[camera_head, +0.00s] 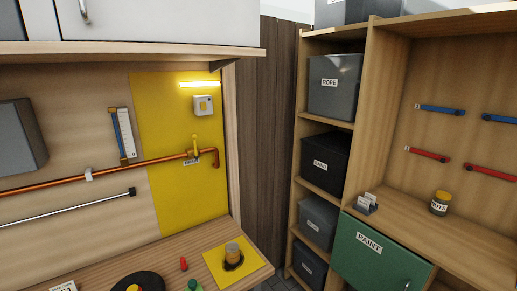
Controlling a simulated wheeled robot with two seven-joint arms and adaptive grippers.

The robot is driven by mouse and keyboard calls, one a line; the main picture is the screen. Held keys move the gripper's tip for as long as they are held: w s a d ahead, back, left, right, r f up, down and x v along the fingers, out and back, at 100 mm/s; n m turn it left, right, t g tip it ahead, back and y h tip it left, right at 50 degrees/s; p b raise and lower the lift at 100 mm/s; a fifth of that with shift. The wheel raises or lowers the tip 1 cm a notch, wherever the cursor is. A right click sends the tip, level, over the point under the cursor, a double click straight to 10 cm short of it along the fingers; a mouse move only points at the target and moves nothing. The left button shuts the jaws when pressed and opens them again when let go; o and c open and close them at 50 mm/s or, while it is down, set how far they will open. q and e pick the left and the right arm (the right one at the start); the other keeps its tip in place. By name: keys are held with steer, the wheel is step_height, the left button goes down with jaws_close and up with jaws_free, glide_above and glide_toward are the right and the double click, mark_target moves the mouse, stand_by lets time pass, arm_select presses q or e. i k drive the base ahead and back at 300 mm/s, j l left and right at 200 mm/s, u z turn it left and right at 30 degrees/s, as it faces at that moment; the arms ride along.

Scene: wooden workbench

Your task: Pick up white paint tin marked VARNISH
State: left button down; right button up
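No white tin marked VARNISH shows in the head view. A green cabinet door (379,252) marked PAINT is at the lower right, under the shelf top. It looks shut, with a handle near its lower right corner, and what is behind it is hidden. Neither of my grippers is in view.
A jar (439,204), its label seeming to read NUTS, and a small card holder (365,204) stand on the shelf top (400,216). Labelled bins, including ROPE (334,88), fill the left shelves. The wooden bench (200,247) holds a yellow mat (217,267) with a cylinder (233,251).

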mark_target(232, 248)
steer(key=i+l+u, duration=0.1)
steer(key=l+u, duration=0.75)
steer(key=l, duration=0.3)
steer(key=l+u, duration=0.45)
steer(key=l, duration=0.15)
steer(key=k+l+u, duration=0.2)
steer(key=l+u, duration=0.2)
steer(key=l, duration=0.15)
